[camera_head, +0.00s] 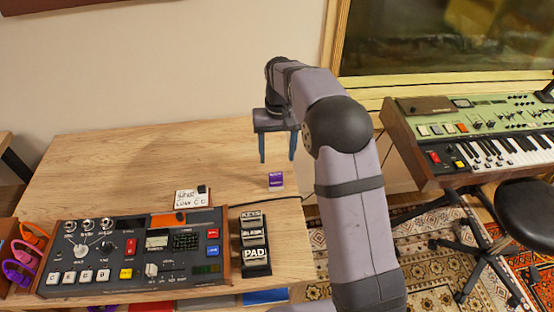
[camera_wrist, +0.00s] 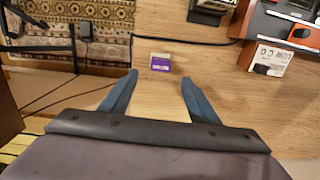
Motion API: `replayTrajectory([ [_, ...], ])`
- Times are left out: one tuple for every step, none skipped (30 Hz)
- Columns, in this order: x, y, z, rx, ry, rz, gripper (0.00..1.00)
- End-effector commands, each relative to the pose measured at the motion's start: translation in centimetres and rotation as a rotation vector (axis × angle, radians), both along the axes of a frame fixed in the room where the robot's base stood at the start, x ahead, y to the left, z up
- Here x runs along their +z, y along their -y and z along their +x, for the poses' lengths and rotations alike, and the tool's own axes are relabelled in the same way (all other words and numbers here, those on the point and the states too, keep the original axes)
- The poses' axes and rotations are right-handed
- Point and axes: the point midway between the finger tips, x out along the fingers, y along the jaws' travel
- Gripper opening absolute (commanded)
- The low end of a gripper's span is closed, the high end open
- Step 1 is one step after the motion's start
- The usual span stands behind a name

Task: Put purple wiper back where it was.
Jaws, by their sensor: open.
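The purple wiper (camera_head: 276,180) is a small purple block with a pale part. It lies on the bare wooden desk, right of the white note card, near the desk's right edge. In the wrist view the purple wiper (camera_wrist: 160,63) lies ahead of the fingertips, between their lines and apart from them. My gripper (camera_head: 277,162) hangs above the desk with its two blue fingers pointing down, open and empty. In the wrist view my gripper (camera_wrist: 159,77) shows a clear gap between its fingers.
A white card (camera_head: 190,199) leans behind the console. A black cable runs near the wiper. The desk's back left (camera_head: 120,165) is clear. A keyboard (camera_head: 480,140) stands at right.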

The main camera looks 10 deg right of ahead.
Motion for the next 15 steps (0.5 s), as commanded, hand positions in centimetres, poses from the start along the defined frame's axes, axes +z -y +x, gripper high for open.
replayTrajectory([
  [0.1,0.0,0.0,0.000,0.000,0.000,0.56],
  [0.2,0.0,0.0,0.000,0.000,0.000,0.56],
  [0.2,0.0,0.0,0.000,-0.001,0.000,0.56],
  [0.2,0.0,-0.1,0.000,-0.001,0.000,0.56],
  [0.2,0.1,-0.1,-0.001,-0.001,0.000,0.56],
  [0.3,0.1,-0.3,-0.001,-0.001,-0.001,0.56],
  [0.3,0.2,-0.4,-0.001,-0.001,-0.001,0.56],
  [0.4,0.3,-0.6,-0.001,0.000,-0.001,0.56],
  [0.5,0.5,-1.1,-0.001,0.000,-0.002,0.56],
  [0.6,0.6,-1.4,-0.001,0.000,-0.002,0.56],
  [0.7,0.8,-1.9,-0.001,0.002,-0.003,0.56],
  [0.8,1.1,-2.6,-0.002,0.003,-0.004,0.56],
  [0.9,1.4,-3.2,-0.002,0.003,-0.005,0.56],
  [1.0,1.6,-3.9,-0.003,0.004,-0.006,0.56],
  [1.1,2.0,-5.0,-0.003,0.005,-0.008,0.56],
])
